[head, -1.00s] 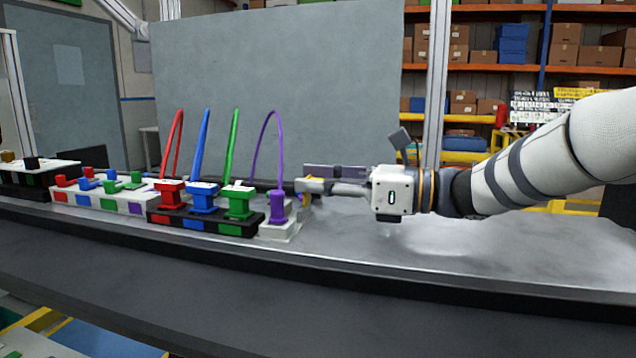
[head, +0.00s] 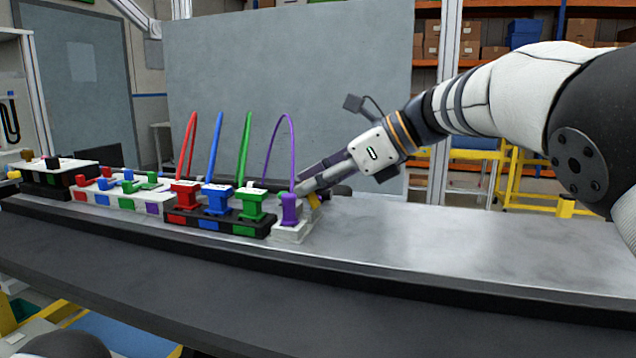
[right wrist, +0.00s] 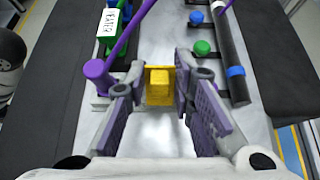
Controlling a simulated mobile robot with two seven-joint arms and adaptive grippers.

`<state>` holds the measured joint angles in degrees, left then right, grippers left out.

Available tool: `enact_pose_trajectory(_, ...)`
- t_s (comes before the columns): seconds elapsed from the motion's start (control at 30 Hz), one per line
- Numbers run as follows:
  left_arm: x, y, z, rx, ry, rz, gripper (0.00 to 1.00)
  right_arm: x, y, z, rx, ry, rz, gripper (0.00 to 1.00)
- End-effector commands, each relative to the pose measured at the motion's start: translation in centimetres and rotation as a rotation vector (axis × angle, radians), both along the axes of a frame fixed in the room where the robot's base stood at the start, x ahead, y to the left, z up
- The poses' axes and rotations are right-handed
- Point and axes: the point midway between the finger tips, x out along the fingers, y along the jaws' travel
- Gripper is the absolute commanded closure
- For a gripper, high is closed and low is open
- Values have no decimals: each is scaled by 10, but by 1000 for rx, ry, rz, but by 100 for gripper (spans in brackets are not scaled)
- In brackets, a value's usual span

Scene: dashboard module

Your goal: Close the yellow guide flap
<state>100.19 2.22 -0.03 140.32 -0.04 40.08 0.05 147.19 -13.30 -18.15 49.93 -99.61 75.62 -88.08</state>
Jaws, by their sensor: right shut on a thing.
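The yellow guide flap (right wrist: 159,85) stands between the fingers of my right gripper (right wrist: 158,88) in the right wrist view. The gripper is shut on it. In the head view only a small part of the yellow flap (head: 313,201) shows, beside the white block (head: 290,229) with the purple plug (head: 289,207). My right gripper (head: 306,190) reaches down to it at a slant from the upper right, and its fingers hide much of the flap. My left gripper is not in view.
Red (head: 185,195), blue (head: 217,199) and green (head: 251,204) plugs with upright cables stand left of the purple one. The table (head: 450,235) is clear on the right.

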Motion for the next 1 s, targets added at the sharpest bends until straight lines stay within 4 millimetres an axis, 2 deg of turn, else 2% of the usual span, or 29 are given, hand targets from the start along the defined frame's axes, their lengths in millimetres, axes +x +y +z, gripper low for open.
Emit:
enact_pose_trajectory(0.63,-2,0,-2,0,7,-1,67,0,2,-1,-52,20,1,100)
enact_pose_trajectory(0.67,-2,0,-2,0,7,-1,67,0,2,-1,-52,20,1,73)
enact_pose_trajectory(0.7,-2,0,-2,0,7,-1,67,0,2,-1,-52,20,1,67)
enact_pose_trajectory(1.0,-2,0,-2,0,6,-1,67,0,0,0,-51,18,0,67)
